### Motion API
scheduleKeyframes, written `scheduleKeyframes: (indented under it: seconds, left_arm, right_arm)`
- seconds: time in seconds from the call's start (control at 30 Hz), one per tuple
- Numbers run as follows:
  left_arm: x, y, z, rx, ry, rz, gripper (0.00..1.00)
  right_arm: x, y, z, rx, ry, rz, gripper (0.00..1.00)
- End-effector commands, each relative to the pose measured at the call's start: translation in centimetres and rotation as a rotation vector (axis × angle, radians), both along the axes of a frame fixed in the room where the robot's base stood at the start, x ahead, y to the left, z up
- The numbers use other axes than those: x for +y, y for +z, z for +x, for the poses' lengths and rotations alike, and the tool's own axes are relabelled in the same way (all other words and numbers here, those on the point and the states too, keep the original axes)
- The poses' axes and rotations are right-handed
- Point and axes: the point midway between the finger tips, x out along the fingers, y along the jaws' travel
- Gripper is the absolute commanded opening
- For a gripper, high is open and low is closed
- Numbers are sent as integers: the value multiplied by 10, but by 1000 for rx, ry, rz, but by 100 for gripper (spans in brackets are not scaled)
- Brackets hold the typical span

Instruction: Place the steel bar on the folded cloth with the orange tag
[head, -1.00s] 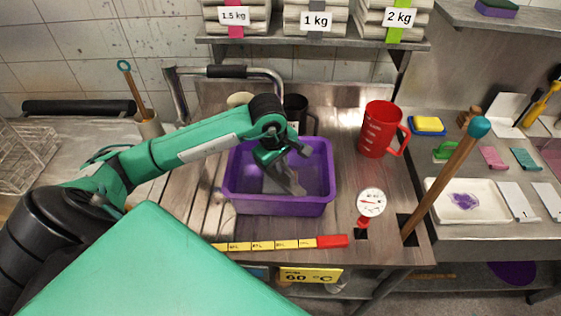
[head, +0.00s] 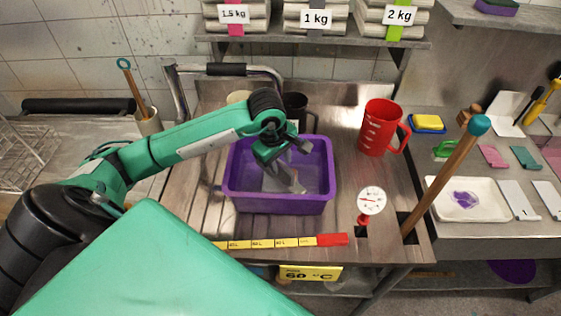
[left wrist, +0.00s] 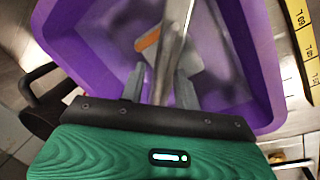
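My left gripper (head: 296,168) reaches down into the purple tub (head: 278,207). In the left wrist view its two fingers (left wrist: 160,72) stand apart. The long grey steel bar (left wrist: 176,35) runs between them and up past the top of the picture; a gap shows beside the left finger. Behind the bar, in the tub, lies a pale folded cloth (left wrist: 190,57) with an orange tag (left wrist: 147,40). The bar crosses over the cloth; whether it touches is unclear. The bar's lower end is hidden by the gripper. My right gripper is not in view.
A red jug (head: 378,128) and a round dial (head: 371,201) stand right of the tub. A leaning wooden stick (head: 447,177) stands further right. A yellow marked strip (head: 265,243) lies in front. A metal rail (head: 180,103) rises behind left.

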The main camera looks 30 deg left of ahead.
Motion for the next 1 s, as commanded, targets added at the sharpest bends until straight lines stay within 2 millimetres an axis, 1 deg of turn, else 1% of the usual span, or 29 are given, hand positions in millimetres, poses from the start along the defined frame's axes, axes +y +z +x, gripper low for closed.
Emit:
scheduleKeyframes:
  seconds: [0.03, 0.1, 0.3, 0.5, 0.7, 1.0]
  left_arm:
    - [1, 8, 0, -7, 1, 1, 32]
    - [2, 22, -4, -9, -1, 3, 32]
    - [4, 64, -11, -8, 0, 2, 32]
    - [5, 94, -17, -6, 0, 2, 32]
    - [5, 108, -20, -3, -1, 1, 32]
    - [5, 109, -21, -2, 0, 1, 32]
  right_arm:
    - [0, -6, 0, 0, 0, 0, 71]
    - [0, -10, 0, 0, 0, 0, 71]
    - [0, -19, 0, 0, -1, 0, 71]
    - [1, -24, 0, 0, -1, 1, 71]
    - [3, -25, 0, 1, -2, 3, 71]
    - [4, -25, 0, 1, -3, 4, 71]
